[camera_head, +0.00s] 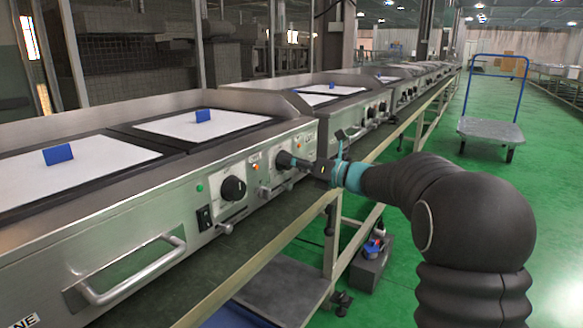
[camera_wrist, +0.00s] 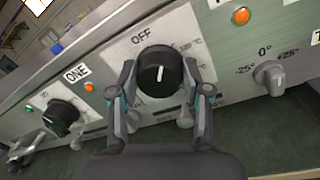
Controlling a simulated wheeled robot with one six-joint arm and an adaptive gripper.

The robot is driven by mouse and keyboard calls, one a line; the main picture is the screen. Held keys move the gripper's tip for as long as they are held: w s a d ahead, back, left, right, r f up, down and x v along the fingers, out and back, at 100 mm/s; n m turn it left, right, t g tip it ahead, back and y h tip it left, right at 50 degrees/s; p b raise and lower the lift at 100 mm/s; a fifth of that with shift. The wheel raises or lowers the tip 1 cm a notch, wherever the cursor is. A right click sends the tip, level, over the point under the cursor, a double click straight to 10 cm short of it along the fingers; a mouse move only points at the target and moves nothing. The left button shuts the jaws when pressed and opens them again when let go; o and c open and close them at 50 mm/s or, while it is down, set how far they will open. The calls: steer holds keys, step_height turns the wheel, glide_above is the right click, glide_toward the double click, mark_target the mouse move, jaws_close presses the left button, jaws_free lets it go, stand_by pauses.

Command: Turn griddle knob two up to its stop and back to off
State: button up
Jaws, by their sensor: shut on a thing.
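The black round knob (camera_wrist: 160,72) sits on a light plate on the steel front panel, with the word OFF above it, slightly left. Its white line runs nearly upright in the wrist view, a little off the direction of OFF. My gripper (camera_wrist: 160,78) has one finger on each side of the knob and is shut on it. In the head view my gripper (camera_head: 300,163) reaches the panel from the right, at the second knob (camera_head: 284,160), which it partly covers. The neighbouring first knob (camera_head: 233,188) is free, and it also shows in the wrist view (camera_wrist: 60,115).
A small grey temperature knob (camera_wrist: 269,77) is to the right. A bar handle (camera_head: 130,272) and a black switch (camera_head: 204,217) are nearer. A trolley (camera_head: 490,130) stands on the open green floor.

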steer(key=m, duration=0.5)
steer(key=m+t, duration=0.1)
steer(key=m, duration=0.3)
steer(key=shift+p, duration=0.3)
steer(key=m+p, duration=0.2)
steer(key=m, duration=0.3)
steer(key=shift+h, duration=0.3)
steer(key=m+p, duration=0.3)
steer(key=m, duration=0.1)
steer(key=shift+m+t, duration=0.3)
steer(key=shift+m, duration=0.1)
steer(key=m+h+p, duration=0.1)
steer(key=m+p, duration=0.3)
steer(key=m, duration=0.1)
steer(key=shift+s+a, duration=0.1)
steer(key=m+p, duration=0.1)
steer(key=m, duration=0.1)
steer(key=m+p, duration=0.2)
steer(key=shift+f+m, duration=0.2)
steer(key=shift+m, duration=0.1)
steer(key=m, duration=0.4)
steer(key=shift+s+f+h+p, duration=0.1)
steer(key=shift+s+h+p, duration=0.05)
steer(key=shift+h+p, duration=0.2)
steer(key=shift+a+m, duration=0.1)
steer(key=shift+m, duration=1.9)
